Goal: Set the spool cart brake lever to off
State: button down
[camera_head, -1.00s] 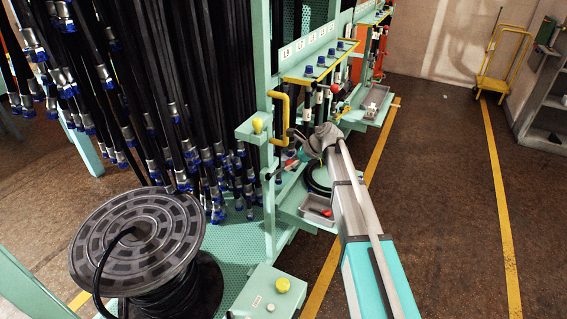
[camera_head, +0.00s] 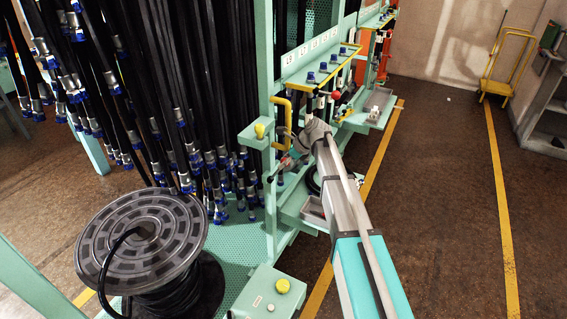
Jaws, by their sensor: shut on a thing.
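A spool (camera_head: 140,240) wound with black hose stands at the lower left. My gripper (camera_head: 284,168) is low beside the green rack's front post, left of my arm's wrist, and is small in the picture. It appears shut on a thin dark rod (camera_head: 273,178), with a bit of red beside it. I cannot tell for sure whether this rod is the brake lever, nor read its setting. My own wrist hides part of the area behind.
A yellow handle (camera_head: 287,118) stands just above my gripper, by a green bracket (camera_head: 250,138) with a yellow knob. A green box (camera_head: 268,297) with a yellow button is at the bottom. Grey trays (camera_head: 314,212) sit on the rack's shelf.

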jog(key=shift+w+d, duration=0.2)
jog(key=shift+w, duration=0.05)
jog(key=c, duration=0.7)
grip_release()
jog(key=o, duration=0.4)
jog(key=shift+s+r, duration=0.1)
jog(key=shift+s, duration=0.05)
jog(key=shift+o, duration=0.4)
